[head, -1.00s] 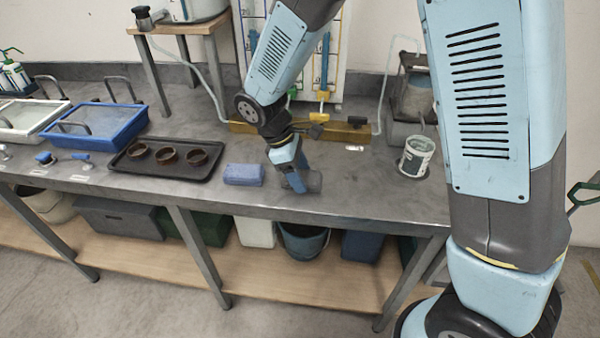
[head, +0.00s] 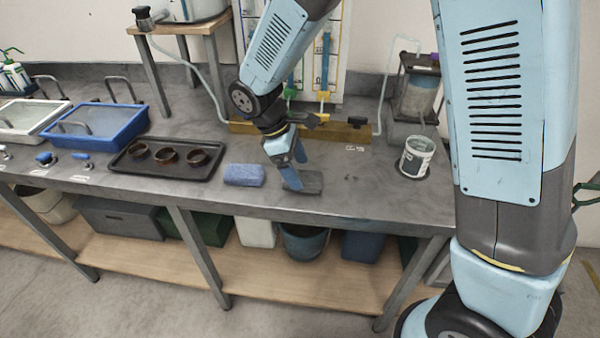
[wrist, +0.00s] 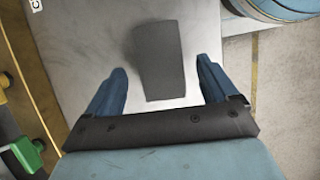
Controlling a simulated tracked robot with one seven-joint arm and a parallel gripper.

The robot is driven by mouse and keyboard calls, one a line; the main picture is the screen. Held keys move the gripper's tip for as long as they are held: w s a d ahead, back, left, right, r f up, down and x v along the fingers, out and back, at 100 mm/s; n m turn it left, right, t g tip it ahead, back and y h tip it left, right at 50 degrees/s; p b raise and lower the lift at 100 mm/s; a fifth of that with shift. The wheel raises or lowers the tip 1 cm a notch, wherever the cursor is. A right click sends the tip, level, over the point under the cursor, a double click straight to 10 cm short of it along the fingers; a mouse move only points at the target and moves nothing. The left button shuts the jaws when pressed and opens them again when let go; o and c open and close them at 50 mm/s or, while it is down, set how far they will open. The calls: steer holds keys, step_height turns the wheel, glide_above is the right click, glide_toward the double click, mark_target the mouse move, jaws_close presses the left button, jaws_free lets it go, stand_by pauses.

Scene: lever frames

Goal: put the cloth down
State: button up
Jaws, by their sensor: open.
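A dark grey cloth (head: 308,184) lies on the grey bench top near the front edge, to the right of a blue sponge-like block (head: 244,174). The cloth also shows in the wrist view (wrist: 160,58) as a dark, roughly rectangular piece. My gripper (head: 296,173) is just above the cloth, partly in front of its left end. Its two blue fingers are spread apart in the wrist view (wrist: 162,68), one on each side of the cloth, with clear gaps. Nothing is held between them.
A black tray (head: 125,165) with three brown rings lies left of the block. A blue-rimmed tray (head: 130,128) is farther left. A white tub (head: 417,158) stands at the right. A wooden bar (head: 345,133) with coloured levers runs behind. The bench between cloth and tub is clear.

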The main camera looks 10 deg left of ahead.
steer(key=v, duration=1)
steer(key=w+d+r+m+y, duration=0.15)
steer(key=d+r+m, duration=0.3)
steer(key=d, duration=0.45)
steer(key=s+d+r+m+t+y, duration=0.1)
steer(key=s+d+r+m+t, duration=0.1)
steer(key=d, duration=0.6)
steer(key=s+d+r+m+t+y, duration=0.1)
steer(key=s+d+r+m+t, duration=0.1)
steer(key=s+d+r+m, duration=0.2)
steer(key=s+d+r+m+t+y, duration=0.1)
steer(key=s+d+r+m, duration=0.2)
steer(key=d, duration=1)
steer(key=shift+s+r+m+t, duration=0.4)
steer(key=shift+s+m, duration=1.45)
steer(key=shift+m, duration=0.1)
